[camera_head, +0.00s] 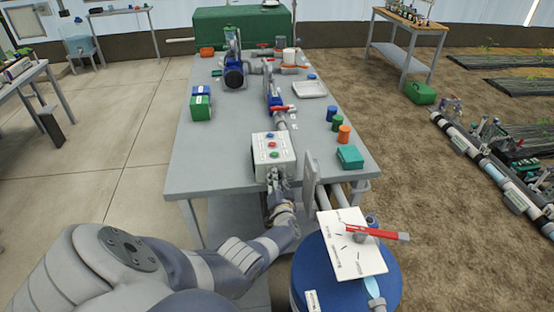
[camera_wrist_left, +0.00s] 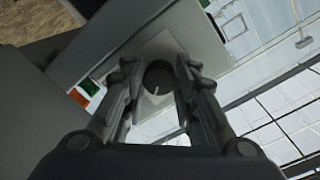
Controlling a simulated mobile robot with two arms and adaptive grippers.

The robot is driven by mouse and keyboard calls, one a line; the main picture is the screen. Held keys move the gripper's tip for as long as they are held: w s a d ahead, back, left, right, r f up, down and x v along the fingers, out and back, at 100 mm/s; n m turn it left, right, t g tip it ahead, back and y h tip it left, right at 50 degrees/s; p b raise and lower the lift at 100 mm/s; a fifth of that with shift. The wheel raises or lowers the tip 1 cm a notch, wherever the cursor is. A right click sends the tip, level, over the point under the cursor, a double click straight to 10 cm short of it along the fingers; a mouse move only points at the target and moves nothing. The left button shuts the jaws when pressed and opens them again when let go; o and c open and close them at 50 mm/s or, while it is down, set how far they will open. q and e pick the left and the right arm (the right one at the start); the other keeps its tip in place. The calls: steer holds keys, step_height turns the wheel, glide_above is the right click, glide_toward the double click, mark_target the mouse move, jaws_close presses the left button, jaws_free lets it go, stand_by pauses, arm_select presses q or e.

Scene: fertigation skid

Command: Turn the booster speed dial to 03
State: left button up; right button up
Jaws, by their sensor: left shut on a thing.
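In the left wrist view the round dark dial (camera_wrist_left: 158,75) with a short white pointer line sits on the light panel (camera_wrist_left: 162,45). The fingers of my left gripper (camera_wrist_left: 157,68) are shut on the dial from both sides. The number at the pointer cannot be read. My right gripper is not in view.
Grey pipes (camera_head: 340,196) run beside the box. The table (camera_head: 215,150) holds a pump, a white tray (camera_head: 309,89) and small coloured boxes.

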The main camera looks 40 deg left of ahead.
arm_select(q)
steer(key=shift+w+r+m, duration=0.1)
steer(key=shift+r+m, duration=0.05)
steer(key=shift+m, duration=0.45)
steer(key=o, duration=1.1)
steer(key=shift+d, duration=0.1)
steer(key=v, duration=1.1)
steer(key=shift+s+d, duration=0.3)
